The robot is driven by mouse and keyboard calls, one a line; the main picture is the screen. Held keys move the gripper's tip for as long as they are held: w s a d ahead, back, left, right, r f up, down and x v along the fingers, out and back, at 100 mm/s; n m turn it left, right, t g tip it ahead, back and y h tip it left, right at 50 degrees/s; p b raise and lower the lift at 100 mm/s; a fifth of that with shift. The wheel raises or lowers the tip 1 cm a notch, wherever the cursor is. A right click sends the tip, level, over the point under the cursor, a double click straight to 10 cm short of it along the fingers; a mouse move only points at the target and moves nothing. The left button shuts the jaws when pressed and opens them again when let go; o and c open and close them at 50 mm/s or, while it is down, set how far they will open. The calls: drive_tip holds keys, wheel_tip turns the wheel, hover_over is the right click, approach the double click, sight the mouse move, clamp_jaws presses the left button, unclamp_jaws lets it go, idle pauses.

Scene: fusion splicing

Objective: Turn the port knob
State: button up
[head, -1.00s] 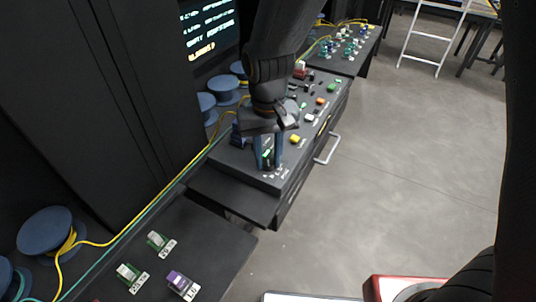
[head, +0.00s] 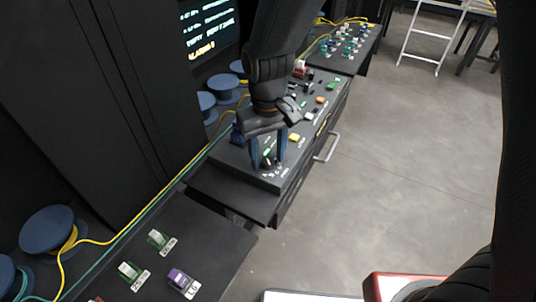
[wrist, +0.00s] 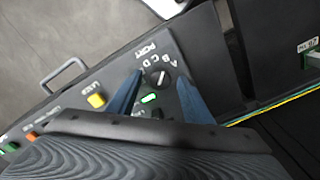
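The port knob (wrist: 158,79) is a round black knob with a light pointer line, on the dark panel in the wrist view. The letters A, B, C and D and the word PORT (wrist: 146,51) are printed beside it. My gripper (wrist: 160,76) is open, with one blue finger on each side of the knob. I cannot tell whether the fingers touch it. In the head view my gripper (head: 268,166) points down at the near end of the console (head: 232,161), and its fingers partly hide the knob area.
A lit green indicator (wrist: 149,98) and a yellow button (wrist: 96,100) sit near the knob. A drawer handle (head: 327,148) sticks out from the console's front. Yellow and green cables run along the back. A lower bench (head: 215,235) stands nearer; open floor lies right.

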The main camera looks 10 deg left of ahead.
sight(268, 160)
drive_tip(key=shift+r+b, duration=0.9)
drive_tip(key=shift+r, duration=3)
